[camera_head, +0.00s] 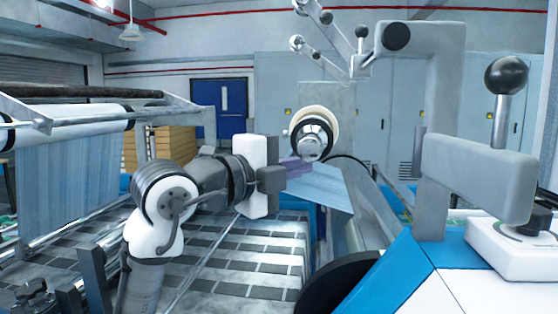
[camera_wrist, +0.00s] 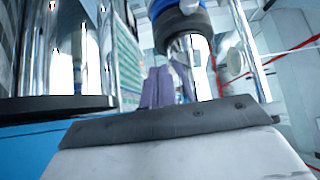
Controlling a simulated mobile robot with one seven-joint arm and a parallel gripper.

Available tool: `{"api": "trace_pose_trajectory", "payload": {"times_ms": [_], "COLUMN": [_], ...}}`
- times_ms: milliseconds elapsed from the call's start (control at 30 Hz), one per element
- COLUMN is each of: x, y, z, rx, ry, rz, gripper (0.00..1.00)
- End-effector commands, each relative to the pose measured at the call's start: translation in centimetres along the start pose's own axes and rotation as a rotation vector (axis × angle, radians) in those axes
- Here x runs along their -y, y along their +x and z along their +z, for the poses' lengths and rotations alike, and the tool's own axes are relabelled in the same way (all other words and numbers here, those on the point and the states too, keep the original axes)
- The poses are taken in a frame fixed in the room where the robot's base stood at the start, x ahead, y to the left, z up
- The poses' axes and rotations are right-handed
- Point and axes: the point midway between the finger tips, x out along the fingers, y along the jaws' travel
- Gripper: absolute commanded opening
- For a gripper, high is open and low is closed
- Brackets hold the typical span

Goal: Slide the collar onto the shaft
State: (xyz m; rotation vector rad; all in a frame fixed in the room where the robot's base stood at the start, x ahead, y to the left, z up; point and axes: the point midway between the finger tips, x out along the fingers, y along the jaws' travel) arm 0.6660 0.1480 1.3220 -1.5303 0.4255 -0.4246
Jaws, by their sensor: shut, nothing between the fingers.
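My gripper (camera_head: 298,167) has purple fingers, closed together with nothing between them. They point right, just below and left of a chrome shaft end (camera_head: 312,139) that projects from a cream ring (camera_head: 325,117). In the wrist view the gripper's fingers (camera_wrist: 158,88) are beside the chrome shaft (camera_wrist: 193,65). A dark ring (camera_wrist: 183,24) with a blue band behind it encircles the shaft; it looks like the collar, but I cannot be sure. No gap or contact between fingers and shaft can be judged clearly.
A pale blue sheet (camera_head: 318,189) slopes below the fingers. A grey bracket arm (camera_head: 480,172) and a lever with a black knob (camera_head: 506,76) stand at right. A wide blue web roll (camera_head: 72,177) is at left. Chrome columns (camera_wrist: 70,50) stand left in the wrist view.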

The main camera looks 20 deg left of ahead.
Motion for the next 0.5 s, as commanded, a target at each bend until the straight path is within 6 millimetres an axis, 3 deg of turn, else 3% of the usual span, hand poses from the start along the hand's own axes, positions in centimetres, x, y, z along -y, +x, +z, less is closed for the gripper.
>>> {"api": "trace_pose_trajectory", "payload": {"times_ms": [200,500], "x": [0.1,0.0], "y": [1.3,1.5], "z": [1.4,1.5], "rx": [0.001,0.001], "ry": [0.001,0.002], "rz": [0.001,0.000], "gripper": [0.00,0.00]}}
